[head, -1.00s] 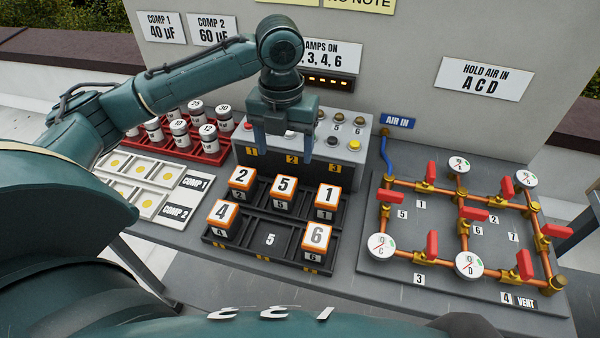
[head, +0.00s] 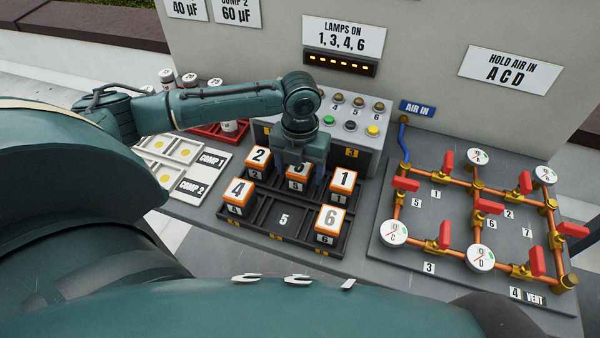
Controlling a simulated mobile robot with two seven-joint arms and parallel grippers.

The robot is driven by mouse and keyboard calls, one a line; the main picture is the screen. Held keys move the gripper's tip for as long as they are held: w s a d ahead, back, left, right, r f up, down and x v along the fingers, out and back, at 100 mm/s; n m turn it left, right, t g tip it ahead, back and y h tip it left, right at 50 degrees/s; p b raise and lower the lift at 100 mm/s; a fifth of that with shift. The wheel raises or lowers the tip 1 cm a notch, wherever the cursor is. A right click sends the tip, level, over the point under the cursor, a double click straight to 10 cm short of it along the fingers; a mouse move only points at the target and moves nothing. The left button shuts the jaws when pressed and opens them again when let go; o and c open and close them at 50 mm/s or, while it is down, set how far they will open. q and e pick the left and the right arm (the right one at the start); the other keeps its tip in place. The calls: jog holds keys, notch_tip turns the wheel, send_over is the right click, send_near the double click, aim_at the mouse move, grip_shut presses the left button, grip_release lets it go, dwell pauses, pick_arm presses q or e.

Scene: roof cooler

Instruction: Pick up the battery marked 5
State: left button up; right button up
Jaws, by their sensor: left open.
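The battery marked 5 (head: 298,184) is a white block with an orange-edged top. It stands in the back middle slot of the black battery tray (head: 262,217). My left gripper (head: 299,178) is open and pointing down right over this battery, hiding much of its top and number. Its fingers appear to be at the battery's left and right sides; I cannot tell if they touch it. My right gripper is not in view.
Battery 2 (head: 258,159) and battery 1 (head: 343,180) stand close on either side. Battery 4 (head: 237,191) and battery 6 (head: 331,218) are in front; the slot between them is empty. A button panel (head: 368,142) rises behind. A copper pipe board (head: 400,240) lies at right.

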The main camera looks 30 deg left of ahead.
pick_arm(q)
jog(key=shift+f, duration=0.35)
jog(key=shift+c, duration=0.2)
jog(key=c, duration=1.2)
